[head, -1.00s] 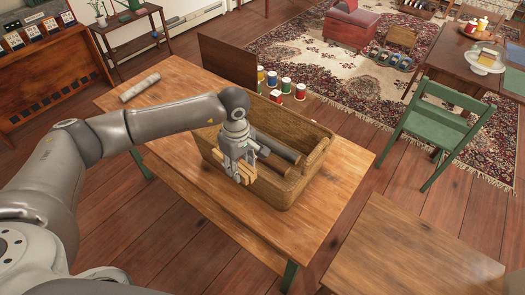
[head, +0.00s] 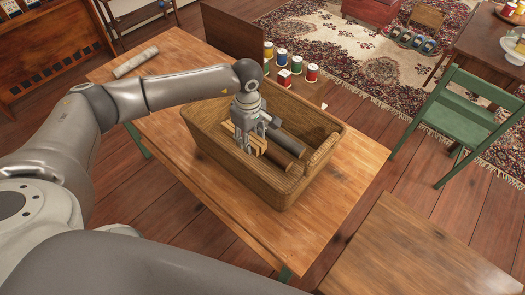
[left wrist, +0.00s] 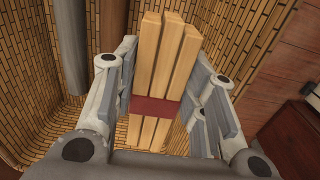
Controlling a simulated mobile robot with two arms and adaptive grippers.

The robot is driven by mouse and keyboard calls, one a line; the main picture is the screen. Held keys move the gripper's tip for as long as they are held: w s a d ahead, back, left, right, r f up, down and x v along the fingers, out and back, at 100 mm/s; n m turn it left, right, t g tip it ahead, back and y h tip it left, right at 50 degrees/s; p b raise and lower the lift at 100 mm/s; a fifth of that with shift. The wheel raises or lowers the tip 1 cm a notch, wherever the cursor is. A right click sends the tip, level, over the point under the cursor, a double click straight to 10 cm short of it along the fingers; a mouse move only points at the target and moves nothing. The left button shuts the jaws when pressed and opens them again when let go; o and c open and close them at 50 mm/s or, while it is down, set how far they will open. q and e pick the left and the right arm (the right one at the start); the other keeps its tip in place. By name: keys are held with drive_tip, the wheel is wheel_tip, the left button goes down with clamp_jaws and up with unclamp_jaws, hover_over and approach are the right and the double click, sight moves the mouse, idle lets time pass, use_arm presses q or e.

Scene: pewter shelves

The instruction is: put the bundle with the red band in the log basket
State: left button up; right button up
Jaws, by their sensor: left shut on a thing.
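The bundle with the red band is a stack of pale wood sticks (left wrist: 160,62) with a dark red band around its middle. My left gripper (left wrist: 160,105) is shut on the bundle from both sides. In the head view the bundle (head: 258,145) and my left gripper (head: 250,140) are inside the outline of the woven log basket (head: 215,148), lower than its far rim. Whether the bundle touches the basket floor cannot be told. Dark logs (head: 287,143) lie in the basket beside the bundle. The right gripper is not seen.
The basket stands on a wooden table (head: 340,185). A pale log-like roll (head: 136,61) lies at the table's far left. A green chair (head: 460,115) is at the right. The table's right corner is clear.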

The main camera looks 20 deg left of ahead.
use_arm(q)
drive_tip(key=shift+w+f+b, duration=0.15)
drive_tip(key=shift+f+b, duration=0.3)
drive_tip(key=shift+f, duration=0.5)
drive_tip(key=shift+w+f+b, duration=0.15)
drive_tip(key=shift+f+b, duration=0.35)
drive_tip(key=shift+f, duration=0.3)
drive_tip(key=p, duration=0.1)
hover_over(253, 167)
wheel_tip(253, 167, down, 5)
drive_tip(key=shift+w+f, duration=0.1)
wheel_tip(253, 167, down, 4)
drive_tip(key=shift+r+p, duration=0.1)
drive_tip(key=shift+p, duration=0.4)
drive_tip(key=shift+f, duration=0.2)
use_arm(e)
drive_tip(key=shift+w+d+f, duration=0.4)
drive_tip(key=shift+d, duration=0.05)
